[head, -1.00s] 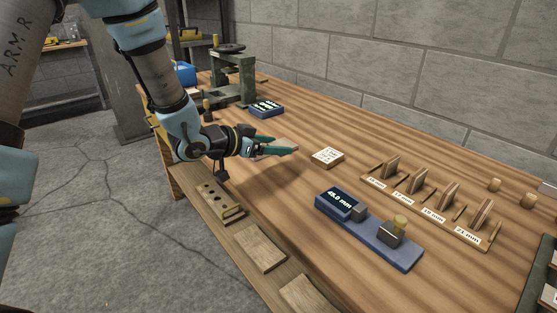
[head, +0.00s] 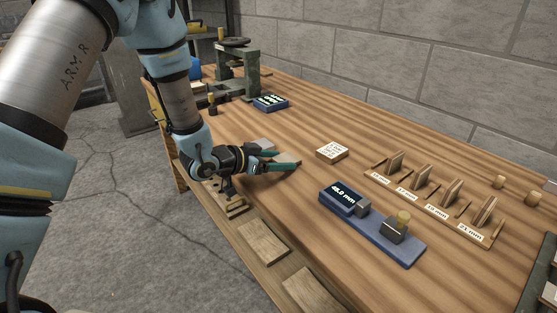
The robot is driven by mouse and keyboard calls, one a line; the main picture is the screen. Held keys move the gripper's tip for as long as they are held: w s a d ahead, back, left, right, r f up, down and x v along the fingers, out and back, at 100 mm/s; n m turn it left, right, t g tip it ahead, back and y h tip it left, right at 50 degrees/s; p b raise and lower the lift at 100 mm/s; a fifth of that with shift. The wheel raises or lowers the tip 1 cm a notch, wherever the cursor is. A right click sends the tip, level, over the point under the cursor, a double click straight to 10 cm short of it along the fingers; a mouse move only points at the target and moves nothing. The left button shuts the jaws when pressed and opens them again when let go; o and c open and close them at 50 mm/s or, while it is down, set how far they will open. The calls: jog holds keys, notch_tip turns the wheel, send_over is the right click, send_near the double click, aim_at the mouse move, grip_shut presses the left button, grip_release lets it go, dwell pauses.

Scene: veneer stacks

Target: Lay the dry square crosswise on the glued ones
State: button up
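My gripper (head: 290,161) is low over the workbench, left of the card block. Its two green fingers are apart, with a thin pale brown veneer square (head: 286,157) between them. The square is mostly hidden by the fingers. A greyish flat piece (head: 264,142) lies on the bench just behind my gripper and is partly hidden by it. I cannot tell whether it is one square or a stack, or whether it carries glue. I cannot tell whether the held square touches the bench.
A small lettered block (head: 332,151) stands right of my gripper. A blue gauge (head: 398,256) reading about 48.0 mm is in front. A labelled rack (head: 440,206) with upright pieces is at right. A green press (head: 238,75) and dark blue display (head: 270,103) stand behind. Wooden plates (head: 262,243) lie on the lower shelf.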

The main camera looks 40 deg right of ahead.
jog(key=o, duration=0.3)
jog(key=shift+o, duration=0.2)
jog(key=shift+r, duration=0.25)
jog(key=shift+w+a, duration=0.1)
jog(key=shift+a, duration=0.25)
jog(key=b+v, duration=0.1)
jog(key=v, duration=1)
jog(key=shift+a+r+b, duration=0.1)
jog(key=shift+a+b, duration=0.1)
jog(key=shift+b, duration=0.2)
